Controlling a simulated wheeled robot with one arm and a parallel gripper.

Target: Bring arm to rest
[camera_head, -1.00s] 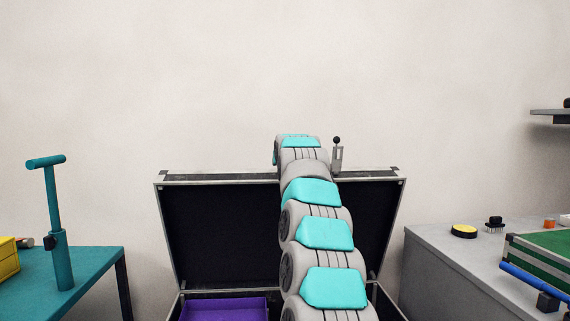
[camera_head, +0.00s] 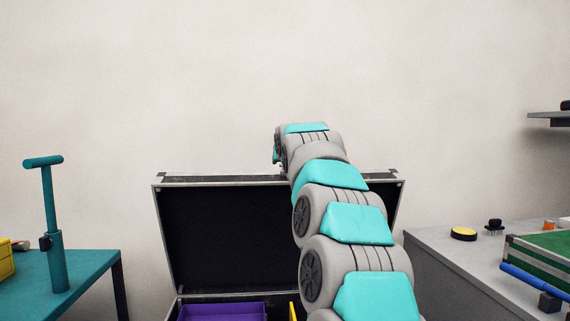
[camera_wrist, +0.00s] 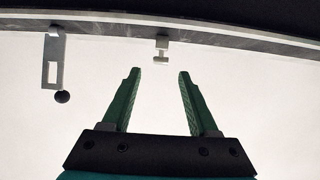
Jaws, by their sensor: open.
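My arm (camera_head: 345,222) rises from the bottom right of the head view and reaches forward over the open case. My gripper (camera_wrist: 156,75) shows in the wrist view with its two green fingers apart and nothing between them. Beyond the fingertips in that view are the case lid's edge (camera_wrist: 230,30) and a small metal latch (camera_wrist: 162,46). A hanging latch plate with a dark ball (camera_wrist: 62,97) is at the left. In the head view the gripper itself is hidden behind the arm.
The open case (camera_head: 215,235) has a dark upright lid and a purple tray (camera_head: 222,311) inside. A teal table (camera_head: 90,268) with a teal pump (camera_head: 53,225) stands left. A grey bench (camera_head: 440,262) with a green-topped box (camera_head: 545,244) stands right.

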